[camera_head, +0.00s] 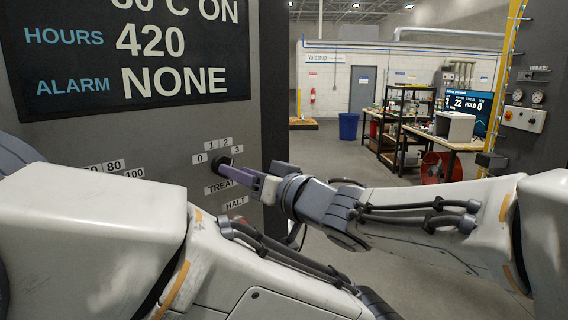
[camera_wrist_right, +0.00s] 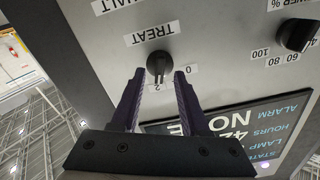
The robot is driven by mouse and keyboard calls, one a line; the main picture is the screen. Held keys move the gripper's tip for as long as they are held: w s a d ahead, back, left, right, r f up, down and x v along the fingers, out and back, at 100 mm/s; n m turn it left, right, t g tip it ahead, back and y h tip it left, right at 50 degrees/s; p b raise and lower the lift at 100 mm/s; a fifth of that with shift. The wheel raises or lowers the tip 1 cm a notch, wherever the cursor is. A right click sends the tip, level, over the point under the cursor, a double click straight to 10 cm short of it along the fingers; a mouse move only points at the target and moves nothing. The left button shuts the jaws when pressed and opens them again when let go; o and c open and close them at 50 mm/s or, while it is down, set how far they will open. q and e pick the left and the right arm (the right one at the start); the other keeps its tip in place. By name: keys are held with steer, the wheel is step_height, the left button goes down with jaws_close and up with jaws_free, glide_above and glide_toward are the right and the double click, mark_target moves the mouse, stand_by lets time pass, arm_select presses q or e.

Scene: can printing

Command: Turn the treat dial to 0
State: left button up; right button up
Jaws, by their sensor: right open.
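The treat dial (camera_head: 223,161) is a small black knob on the grey panel, with labels 0, 1, 2 and 3 around it and a TREAT label below. It also shows in the right wrist view (camera_wrist_right: 159,62), where the picture is upside down. I cannot tell which number its pointer faces. My right gripper (camera_head: 217,167) has purple fingers reaching to the dial from the right. In the right wrist view, the open fingers (camera_wrist_right: 159,76) stand on either side of the knob, with gaps visible. My left gripper is out of view; only my left arm shows.
Another black knob (camera_wrist_right: 296,35) with a percent scale sits beside the dial on the panel. A HALT label (camera_head: 236,203) is below. A dark display (camera_head: 130,50) is above. Open floor, a blue bin (camera_head: 348,126) and a workbench (camera_head: 440,140) lie behind, to the right.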

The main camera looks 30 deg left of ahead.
steer(key=shift+x, duration=0.9)
jaws_close()
steer(key=shift+d+n, duration=0.1)
steer(key=shift+n, duration=0.2)
steer(key=shift+w+n+b, duration=0.1)
steer(key=shift+n+b, duration=2.75)
steer(key=shift+n, duration=4.65)
